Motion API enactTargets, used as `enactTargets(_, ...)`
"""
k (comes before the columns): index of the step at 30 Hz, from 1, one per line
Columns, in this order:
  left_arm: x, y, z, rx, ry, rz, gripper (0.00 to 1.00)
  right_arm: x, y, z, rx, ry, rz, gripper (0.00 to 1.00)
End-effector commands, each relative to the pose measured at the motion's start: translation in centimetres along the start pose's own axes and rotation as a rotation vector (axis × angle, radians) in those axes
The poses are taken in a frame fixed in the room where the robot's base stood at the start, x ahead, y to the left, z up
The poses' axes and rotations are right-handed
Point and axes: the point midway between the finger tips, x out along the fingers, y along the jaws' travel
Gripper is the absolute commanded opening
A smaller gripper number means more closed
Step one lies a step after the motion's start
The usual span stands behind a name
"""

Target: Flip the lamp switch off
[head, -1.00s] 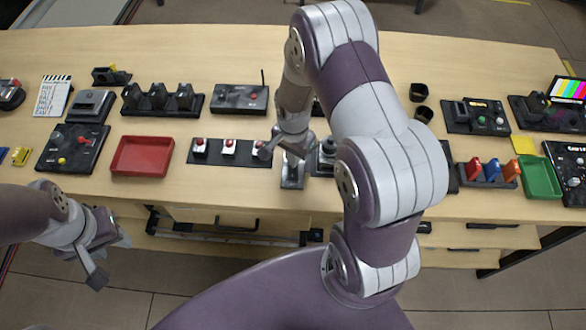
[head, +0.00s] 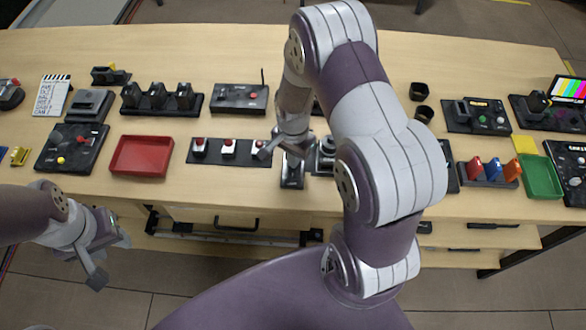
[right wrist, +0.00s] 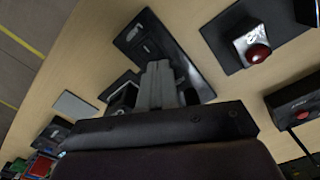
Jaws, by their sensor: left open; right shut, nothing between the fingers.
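My right gripper (head: 291,155) is shut and empty, low over the front middle of the table. In the right wrist view its fingertips (right wrist: 158,70) are over a black plate (right wrist: 140,38) with a slot-like fitting. This narrow plate also shows in the head view (head: 292,183), just right of the red buttons. It may be the lamp switch, but its label cannot be read. The fingers hide part of it, so contact and the switch position cannot be told. My left gripper (head: 102,250) is open and empty, in front of the table's left part.
A strip of red buttons (head: 229,148) lies just left of the right gripper, and a dark knob unit (head: 327,150) stands close on its right. A red tray (head: 141,156) is further left. Coloured levers (head: 489,170) and a green tray (head: 541,176) are at the right.

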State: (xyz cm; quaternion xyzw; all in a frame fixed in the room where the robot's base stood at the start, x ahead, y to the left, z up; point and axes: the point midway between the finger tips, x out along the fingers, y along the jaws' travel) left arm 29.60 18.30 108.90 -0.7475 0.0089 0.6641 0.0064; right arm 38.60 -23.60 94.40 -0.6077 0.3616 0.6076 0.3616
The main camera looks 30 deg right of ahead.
Motion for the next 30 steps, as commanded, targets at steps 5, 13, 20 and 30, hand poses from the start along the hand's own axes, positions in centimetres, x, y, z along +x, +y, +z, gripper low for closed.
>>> enactTargets(5, 0.2, 0.0, 0.0, 0.0, 0.0, 0.0, 0.43, 0.3, 0.0, 0.0, 0.0, 0.0, 0.0, 0.0)
enactTargets(13, 0.5, 0.0, 0.1, 0.0, 0.0, 0.0, 0.43, 0.7, 0.0, 0.0, 0.0, 0.0, 0.0, 0.0)
enactTargets(20, 0.8, 0.0, 0.1, 0.0, 0.0, 0.0, 0.43, 1.1, 0.0, 0.0, 0.0, 0.0, 0.0, 0.0)
enactTargets(30, -1.5, 0.0, -0.2, 0.0, 0.0, 0.0, 0.43, -1.4, 0.0, 0.0, 0.0, 0.0, 0.0, 0.0)
